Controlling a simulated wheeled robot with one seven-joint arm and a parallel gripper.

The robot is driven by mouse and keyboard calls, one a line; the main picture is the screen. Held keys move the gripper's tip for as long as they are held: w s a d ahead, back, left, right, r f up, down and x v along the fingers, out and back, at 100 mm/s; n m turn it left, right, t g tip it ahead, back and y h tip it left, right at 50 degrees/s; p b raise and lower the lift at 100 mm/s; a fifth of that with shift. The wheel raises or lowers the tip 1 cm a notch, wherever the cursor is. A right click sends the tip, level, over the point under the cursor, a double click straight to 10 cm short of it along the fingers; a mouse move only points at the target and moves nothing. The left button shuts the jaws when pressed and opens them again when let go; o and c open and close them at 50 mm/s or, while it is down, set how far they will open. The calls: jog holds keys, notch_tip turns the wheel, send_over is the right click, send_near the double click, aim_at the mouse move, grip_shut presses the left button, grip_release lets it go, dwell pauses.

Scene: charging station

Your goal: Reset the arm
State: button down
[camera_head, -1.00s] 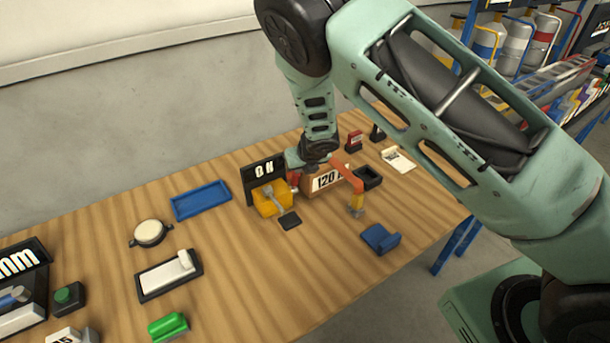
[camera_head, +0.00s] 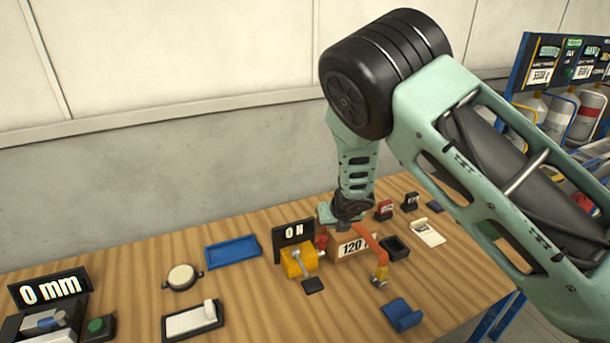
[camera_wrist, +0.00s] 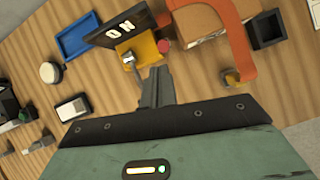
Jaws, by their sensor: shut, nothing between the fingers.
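My gripper (camera_wrist: 157,88) shows in the wrist view as two dark grey fingers held together, with nothing between them. It is above the table (camera_head: 262,312), just in front of the yellow block with the black "ON" sign (camera_head: 293,240). In the head view my green arm reaches in from the right and bends down at a black joint. Its end is over the back middle of the table, beside the "ON" sign. I cannot make out the fingers in that view.
An orange arched piece (camera_head: 368,238) stands close by, at the box marked 120 (camera_head: 350,247). A blue tray (camera_head: 232,251), a round white-topped piece (camera_head: 182,277) and a blue holder (camera_head: 402,314) lie around. The wall is behind.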

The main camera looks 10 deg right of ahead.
jog(key=s+a+r+m+g+b, duration=0.1)
jog(key=s+a+r+m+b, duration=0.15)
jog(key=s+m, duration=0.35)
jog(key=s+a+r+m+b, duration=0.1)
jog(key=s+r+m+b, duration=0.15)
jog(key=s+m, duration=0.3)
jog(key=s+a+r+m+g+b, duration=0.1)
jog(key=s+m+b, duration=0.2)
jog(key=s+m, duration=0.3)
jog(key=s+d+r+m+g+b, duration=0.1)
jog(key=s+m+g+b, duration=0.3)
jog(key=s+m, duration=0.7)
jog(key=s+r+b, duration=0.1)
jog(key=s, duration=1)
jog(key=shift+s, duration=0.1)
